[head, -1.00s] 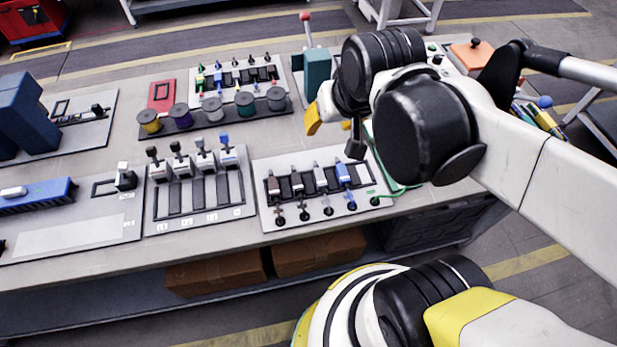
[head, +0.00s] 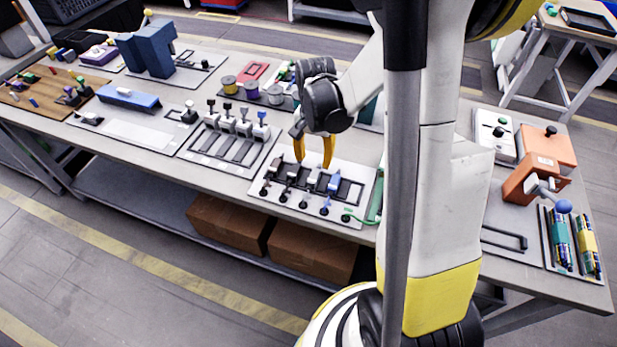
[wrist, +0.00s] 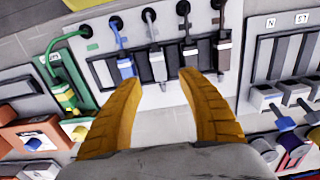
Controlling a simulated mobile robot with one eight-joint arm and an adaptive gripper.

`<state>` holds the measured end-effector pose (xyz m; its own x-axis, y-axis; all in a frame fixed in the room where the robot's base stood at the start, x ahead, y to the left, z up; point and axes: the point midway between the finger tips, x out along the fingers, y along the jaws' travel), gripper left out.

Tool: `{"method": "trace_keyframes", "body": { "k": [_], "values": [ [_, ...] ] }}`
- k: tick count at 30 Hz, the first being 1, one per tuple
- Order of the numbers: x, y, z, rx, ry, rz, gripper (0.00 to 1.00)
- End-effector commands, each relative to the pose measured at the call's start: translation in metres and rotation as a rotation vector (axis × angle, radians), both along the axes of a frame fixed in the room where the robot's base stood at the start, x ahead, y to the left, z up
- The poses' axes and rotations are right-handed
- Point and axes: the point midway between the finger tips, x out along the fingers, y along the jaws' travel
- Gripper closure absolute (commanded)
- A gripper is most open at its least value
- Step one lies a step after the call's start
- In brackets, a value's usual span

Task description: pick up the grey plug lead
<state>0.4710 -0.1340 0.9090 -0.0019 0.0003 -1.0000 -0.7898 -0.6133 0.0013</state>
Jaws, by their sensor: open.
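The grey plug lead (head: 314,178) is on the plug panel (head: 258,202), between a dark plug and the blue plug lead (head: 334,183). I cannot tell the remaining height gap.
A lever panel (head: 228,140) stands left of the plug panel, and an orange box (head: 540,172) stands right.

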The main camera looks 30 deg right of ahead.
Motion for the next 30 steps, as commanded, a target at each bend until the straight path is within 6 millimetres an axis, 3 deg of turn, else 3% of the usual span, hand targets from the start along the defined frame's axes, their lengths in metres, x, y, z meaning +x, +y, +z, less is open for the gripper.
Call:
{"method": "trace_keyframes", "body": {
  "k": [1,10,18,25,26,30],
  "values": [
    [0.001,0.000,-0.012,0.000,0.000,0.001,0.53],
    [-0.001,0.000,-0.035,0.000,-0.001,0.002,0.53],
    [-0.003,0.000,-0.075,0.001,-0.002,0.002,0.53],
    [-0.003,0.000,-0.076,0.002,-0.002,0.002,0.53],
    [-0.003,0.000,-0.076,0.002,-0.002,0.002,0.57],
    [-0.003,0.000,-0.076,0.002,-0.002,0.002,1.00]
  ]
}}
